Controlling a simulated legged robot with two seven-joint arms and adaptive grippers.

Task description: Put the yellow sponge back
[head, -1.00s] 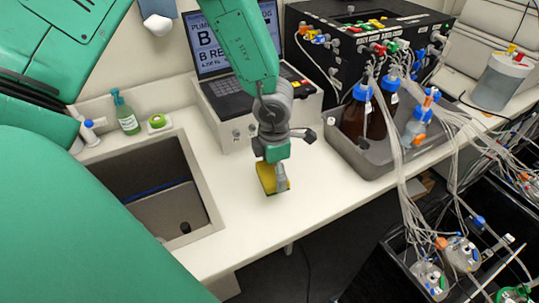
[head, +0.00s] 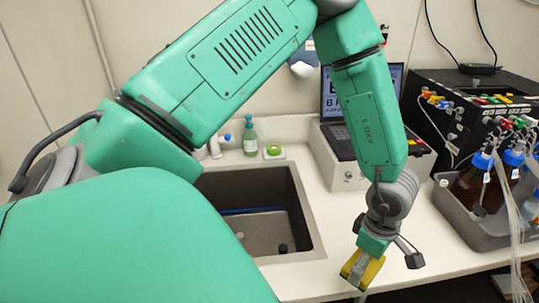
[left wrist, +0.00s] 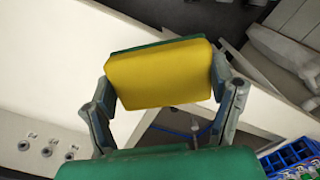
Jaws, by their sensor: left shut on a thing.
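The yellow sponge (head: 369,271) with a green side is held in my left gripper (head: 360,268), over the front edge of the counter to the right of the sink. In the left wrist view the sponge (left wrist: 160,74) sits between the two fingers of my left gripper (left wrist: 162,85), which are shut on its sides. The sponge appears lifted clear of the counter. My right gripper is in neither view.
The sink (head: 310,222) is set into the white counter (head: 335,210). A green soap bottle (head: 250,138) and a small green round item (head: 273,151) stand behind it. A laptop on a white box (head: 322,152) and a grey tray of bottles (head: 455,218) are to the right.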

